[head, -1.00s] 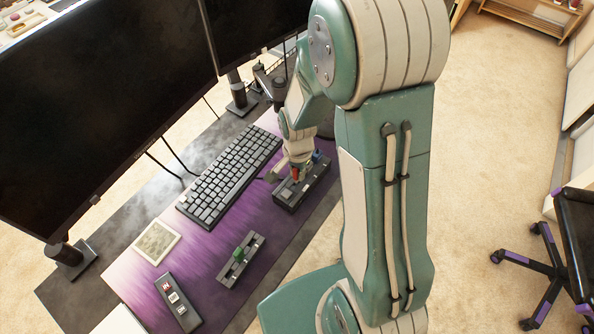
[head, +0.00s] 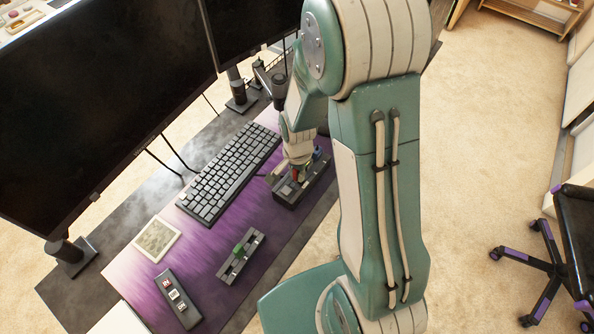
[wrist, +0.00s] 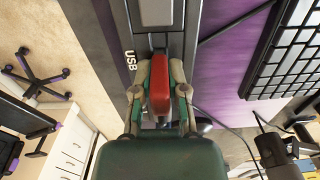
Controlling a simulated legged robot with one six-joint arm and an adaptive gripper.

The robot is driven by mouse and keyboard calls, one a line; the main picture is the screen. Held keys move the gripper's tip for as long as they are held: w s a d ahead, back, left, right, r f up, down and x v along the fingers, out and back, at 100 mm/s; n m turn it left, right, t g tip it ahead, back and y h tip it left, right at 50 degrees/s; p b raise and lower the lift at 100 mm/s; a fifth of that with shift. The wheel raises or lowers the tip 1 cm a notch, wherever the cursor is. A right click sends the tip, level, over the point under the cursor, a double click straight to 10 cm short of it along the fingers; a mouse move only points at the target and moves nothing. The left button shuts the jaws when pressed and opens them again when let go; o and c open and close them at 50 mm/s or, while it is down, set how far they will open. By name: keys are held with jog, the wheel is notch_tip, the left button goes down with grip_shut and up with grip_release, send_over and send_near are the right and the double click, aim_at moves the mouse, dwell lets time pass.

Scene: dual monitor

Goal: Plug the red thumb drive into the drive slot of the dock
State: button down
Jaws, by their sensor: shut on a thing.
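The red thumb drive (wrist: 160,88) is held between the two fingers of my gripper (wrist: 159,92) in the wrist view. Its far end is at the dark dock (wrist: 172,45), beside the white USB lettering. I cannot tell whether the drive's tip is in the slot. In the head view my gripper (head: 297,172) is over the dock (head: 287,198), at the right of the keyboard, and mostly hides the drive. The slot itself is not clearly visible.
The keyboard (head: 228,172) lies left of the dock. A slotted bar with a green piece (head: 240,256) and a dark strip with several small keys (head: 177,298) lie nearer on the purple mat (head: 140,278). Two monitors (head: 100,100) stand at the back.

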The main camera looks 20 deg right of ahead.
jog(key=shift+f, duration=0.2)
jog(key=c, duration=0.6)
grip_release()
notch_tip(320, 180, up, 12)
jog(key=shift+f, duration=0.1)
dwell(0.3)
jog(key=s+r+n+t, duration=0.2)
jog(key=s+r+n, duration=0.1)
jog(key=r, duration=0.3)
jog(key=s+r+n+t, duration=0.1)
jog(key=s+r+n, duration=0.3)
jog(key=s+r, duration=0.1)
jog(key=s+r+n+t, duration=0.2)
jog(key=s+r+n, duration=0.2)
jog(key=s+r, duration=0.2)
jog(key=shift+a+r+t, duration=0.1)
jog(key=shift+r+t, duration=0.2)
jog(key=shift+r, duration=0.05)
